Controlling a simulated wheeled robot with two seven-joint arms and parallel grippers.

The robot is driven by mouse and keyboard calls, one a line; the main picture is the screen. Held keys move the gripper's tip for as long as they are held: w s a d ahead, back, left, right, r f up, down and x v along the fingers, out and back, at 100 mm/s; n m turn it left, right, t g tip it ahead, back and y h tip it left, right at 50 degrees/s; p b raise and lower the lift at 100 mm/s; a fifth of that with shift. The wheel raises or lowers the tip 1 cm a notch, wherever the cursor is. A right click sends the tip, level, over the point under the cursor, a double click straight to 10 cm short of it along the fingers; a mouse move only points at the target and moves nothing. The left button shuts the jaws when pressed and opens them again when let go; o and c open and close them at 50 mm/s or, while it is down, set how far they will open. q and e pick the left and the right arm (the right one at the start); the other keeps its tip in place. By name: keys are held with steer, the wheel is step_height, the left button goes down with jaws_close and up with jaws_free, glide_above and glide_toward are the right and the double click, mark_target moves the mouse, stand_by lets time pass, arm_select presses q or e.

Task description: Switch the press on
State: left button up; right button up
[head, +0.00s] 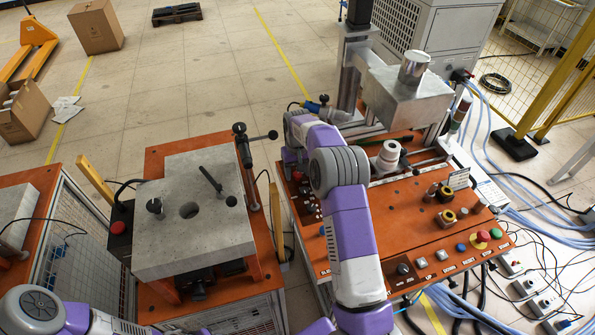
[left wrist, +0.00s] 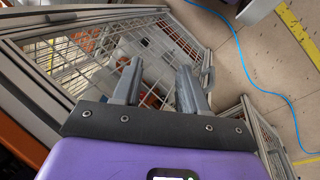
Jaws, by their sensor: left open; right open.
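The machine (head: 365,235) on the right has an orange top and a steel block with a shiny cylinder (head: 413,67) at its back. Its front panel carries a black rotary switch (head: 403,269), several buttons and a red emergency button on yellow (head: 483,236). More knobs sit at its left edge (head: 310,207). I cannot tell which control switches the press. My right arm reaches over this top; my right gripper (head: 297,172) is near the left-edge controls, fingers mostly hidden. My left gripper (left wrist: 158,88) is open and empty in the left wrist view, above a mesh-sided frame.
A second orange station (head: 160,293) with a thick grey plate (head: 200,240) stands left of the machine, with a narrow gap between. A box with a red button (head: 118,228) is on its left. Cables (head: 520,190) lie on the floor at right. Open floor lies behind.

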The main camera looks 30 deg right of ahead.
steer(key=c, duration=1)
steer(key=shift+c, duration=0.2)
steer(key=shift+m, duration=0.3)
steer(key=m+p, duration=0.1)
steer(key=m, duration=0.1)
steer(key=shift+r+m, duration=0.1)
steer(key=shift+m, duration=0.3)
steer(key=m+p, duration=0.2)
steer(key=m, duration=0.3)
steer(key=m+p, duration=0.1)
steer(key=m, duration=0.4)
steer(key=shift+w+m+p, duration=0.1)
steer(key=shift+m+p, duration=0.4)
steer(key=shift+m, duration=1.7)
